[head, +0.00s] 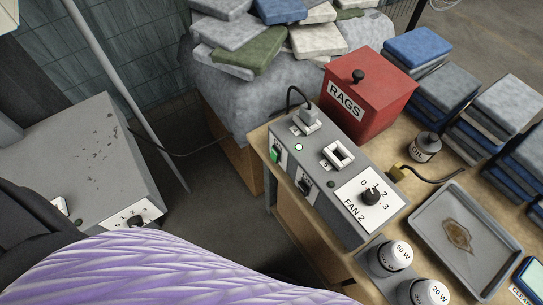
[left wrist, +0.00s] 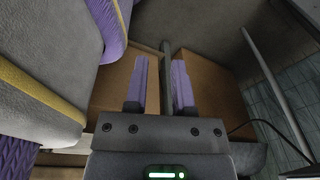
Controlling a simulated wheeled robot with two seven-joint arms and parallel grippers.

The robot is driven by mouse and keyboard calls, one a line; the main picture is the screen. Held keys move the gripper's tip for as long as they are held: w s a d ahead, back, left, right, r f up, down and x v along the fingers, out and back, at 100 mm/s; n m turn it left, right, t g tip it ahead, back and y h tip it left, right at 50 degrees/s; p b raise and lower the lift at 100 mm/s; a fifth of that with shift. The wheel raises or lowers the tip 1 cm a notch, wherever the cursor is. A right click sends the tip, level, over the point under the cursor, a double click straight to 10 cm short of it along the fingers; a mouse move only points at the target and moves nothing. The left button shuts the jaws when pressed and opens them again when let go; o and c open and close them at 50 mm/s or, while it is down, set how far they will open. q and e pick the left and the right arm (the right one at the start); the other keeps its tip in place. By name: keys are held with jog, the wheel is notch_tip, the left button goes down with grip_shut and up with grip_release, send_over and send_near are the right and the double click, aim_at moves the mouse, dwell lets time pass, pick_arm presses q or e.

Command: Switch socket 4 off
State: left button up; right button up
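A grey socket box (head: 325,165) stands on the wooden bench at centre. The small socket numbers are too small to read surely. The front has a green switch (head: 275,154) below the plugged socket and a black switch (head: 304,184) below the empty one. A pale lamp (head: 299,147) looks lit; another lamp (head: 331,184) is dark. My left gripper (left wrist: 160,82) is open and empty in the left wrist view, over the floor and brown wooden panels. My right gripper is not in view.
A FAN 2 dial (head: 371,196) is on the box's right end. A red RAGS box (head: 367,92) stands behind it. Another grey box (head: 85,160) is at left, with a floor gap between.

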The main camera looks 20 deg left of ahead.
aim_at(274, 159)
pick_arm(q)
jog(key=w+a+t+b, duration=0.1)
jog(key=w+a, duration=0.1)
jog(key=w, duration=0.1)
jog(key=w+a+t+b, duration=0.1)
jog(key=w+a+t, duration=0.1)
jog(key=w, duration=0.2)
jog(key=w+a+t+b, duration=0.2)
jog(key=w+a, duration=0.1)
jog(key=shift+w+a+r, duration=0.1)
jog(key=shift+w, duration=0.05)
grip_shut()
jog(key=w+d+r+m+t+h+b, duration=0.2)
jog(key=w+r+m+t+h+b, duration=0.2)
jog(key=w+r+h, duration=0.5)
jog(key=w+r+t+b, duration=0.2)
jog(key=w+r+t, duration=0.1)
jog(key=w+r, duration=0.2)
notch_tip(274, 159, up, 2)
jog(key=shift+w+d+r+b, duration=0.15)
jog(key=shift+w+r+b, duration=0.05)
jog(key=shift+b, duration=0.2)
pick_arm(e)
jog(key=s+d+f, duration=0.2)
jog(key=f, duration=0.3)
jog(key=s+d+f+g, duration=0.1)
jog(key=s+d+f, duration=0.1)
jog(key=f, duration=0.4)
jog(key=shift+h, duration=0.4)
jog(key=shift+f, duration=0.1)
